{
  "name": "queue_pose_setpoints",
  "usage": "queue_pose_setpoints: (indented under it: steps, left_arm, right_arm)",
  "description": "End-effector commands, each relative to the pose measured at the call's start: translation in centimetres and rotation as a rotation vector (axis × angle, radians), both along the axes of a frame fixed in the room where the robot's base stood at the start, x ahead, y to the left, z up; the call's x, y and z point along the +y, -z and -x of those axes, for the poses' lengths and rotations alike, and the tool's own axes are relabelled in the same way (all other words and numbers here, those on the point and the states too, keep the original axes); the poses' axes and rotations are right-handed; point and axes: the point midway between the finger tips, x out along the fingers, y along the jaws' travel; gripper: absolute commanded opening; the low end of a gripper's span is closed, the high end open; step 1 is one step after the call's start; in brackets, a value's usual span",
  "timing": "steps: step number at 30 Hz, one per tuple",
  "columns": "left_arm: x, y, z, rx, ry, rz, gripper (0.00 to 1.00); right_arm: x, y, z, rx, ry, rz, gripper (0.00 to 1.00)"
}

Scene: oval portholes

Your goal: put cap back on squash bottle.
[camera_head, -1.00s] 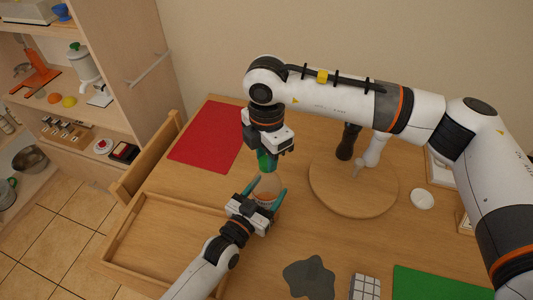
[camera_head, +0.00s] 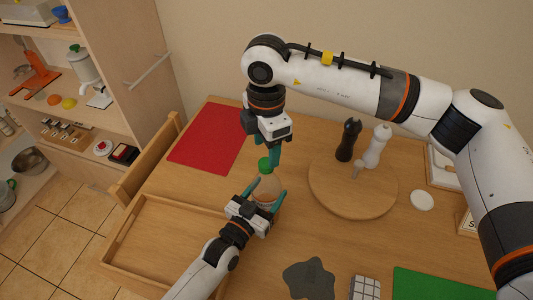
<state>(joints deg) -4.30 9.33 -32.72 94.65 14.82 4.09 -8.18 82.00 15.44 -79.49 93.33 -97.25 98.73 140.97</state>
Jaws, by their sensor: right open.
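The squash bottle (camera_head: 268,188) is clear with an orange tint and stands upright on the table near its middle. The green cap (camera_head: 265,164) sits on top of the bottle's neck; whether it is screwed tight cannot be seen. My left gripper (camera_head: 265,192) comes from the front and has its teal fingers on both sides of the bottle body, closed on it. My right gripper (camera_head: 272,156) points down just above and behind the cap. Its teal fingers are open, and it holds nothing.
A wooden tray (camera_head: 112,250) lies at left, a red mat (camera_head: 208,137) behind it. A round wooden board (camera_head: 352,205) at right carries a dark mill (camera_head: 348,140) and a white mill (camera_head: 377,146).

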Motion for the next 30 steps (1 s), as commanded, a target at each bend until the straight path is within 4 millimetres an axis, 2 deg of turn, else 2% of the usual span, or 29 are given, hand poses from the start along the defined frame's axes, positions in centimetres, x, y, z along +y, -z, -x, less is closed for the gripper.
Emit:
queue_pose_setpoints:
  steps: [3,10,15,24,25,29,30]
  left_arm:
    - [0.0,0.2,0.1,0.004,0.001,0.0,0.01]
    - [0.0,0.2,0.1,0.004,0.001,0.0,0.01]
    - [0.0,0.2,0.1,0.004,0.001,0.0,0.01]
    - [0.0,0.2,0.1,0.004,0.001,0.0,0.01]
    - [0.0,0.2,0.1,0.004,0.001,0.0,0.69]
    - [0.0,0.1,0.0,0.004,0.001,0.0,0.9]
    - [0.0,0.1,0.0,0.003,0.001,-0.001,0.9]
  right_arm:
    - [0.1,-2.8,-0.1,-0.005,0.0,-0.001,0.56]
    - [0.0,-6.8,-0.1,-0.002,0.001,0.0,0.56]
    - [0.0,-8.0,0.0,0.0,0.0,0.001,0.56]
    - [0.0,-8.1,0.0,0.0,0.0,0.0,0.56]
    - [0.0,-8.1,0.0,0.0,0.0,0.0,0.56]
    - [0.0,-8.1,0.0,0.0,0.0,0.0,0.56]
    - [0.0,-8.1,0.0,0.0,0.0,0.0,0.56]
